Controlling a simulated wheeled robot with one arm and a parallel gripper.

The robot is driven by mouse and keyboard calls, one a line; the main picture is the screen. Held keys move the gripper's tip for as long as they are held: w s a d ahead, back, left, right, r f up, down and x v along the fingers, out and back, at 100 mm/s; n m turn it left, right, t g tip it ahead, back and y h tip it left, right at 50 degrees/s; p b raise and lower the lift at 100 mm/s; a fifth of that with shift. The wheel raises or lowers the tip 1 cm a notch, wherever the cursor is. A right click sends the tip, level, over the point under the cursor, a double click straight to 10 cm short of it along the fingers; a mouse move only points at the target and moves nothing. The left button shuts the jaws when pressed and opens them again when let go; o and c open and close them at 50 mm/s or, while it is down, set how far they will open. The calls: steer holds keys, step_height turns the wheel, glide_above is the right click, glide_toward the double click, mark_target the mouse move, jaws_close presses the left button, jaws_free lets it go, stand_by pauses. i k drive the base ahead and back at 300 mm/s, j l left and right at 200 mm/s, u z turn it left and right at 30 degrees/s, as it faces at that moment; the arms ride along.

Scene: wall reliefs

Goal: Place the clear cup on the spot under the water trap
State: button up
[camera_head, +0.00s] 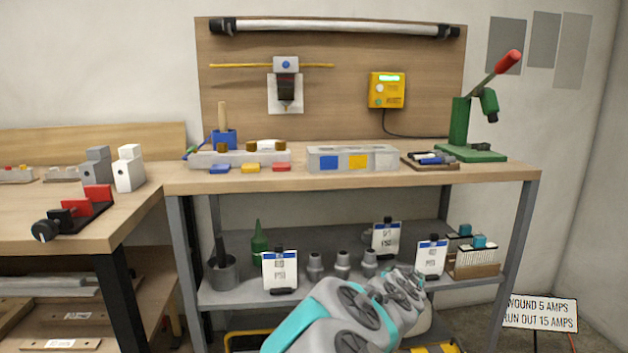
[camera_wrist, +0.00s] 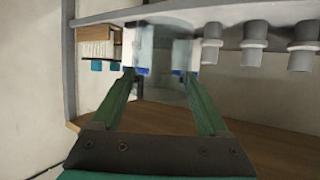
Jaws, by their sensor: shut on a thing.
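The clear cup (camera_wrist: 162,62) is between the green fingertips of my gripper (camera_wrist: 160,76) in the wrist view. The fingers are shut on it, and its see-through wall makes its edges faint. In the head view my arm reaches toward the lower shelf and hides the gripper and the cup. The water trap (camera_head: 287,88) hangs on the wooden back panel above the bench, a dark body with a blue dot above and a pointed tip below. The spot under it is not clearly visible; a grey tray (camera_head: 230,160) stands on the bench top below.
The bench top (camera_head: 400,179) also holds a compartment box (camera_head: 352,158) and a green press (camera_head: 470,145) at right. On the lower shelf (camera_head: 235,298) stand label cards (camera_head: 280,270), several grey fittings (camera_head: 342,264) and a rack (camera_head: 474,258). The wrist view looks upside down.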

mark_target(288, 144)
steer(key=i+l+u, duration=0.1)
steer(key=u, duration=1.4)
steer(key=l+u, duration=0.85)
steer(key=k+l+u, duration=0.1)
steer(key=l+u, duration=0.35)
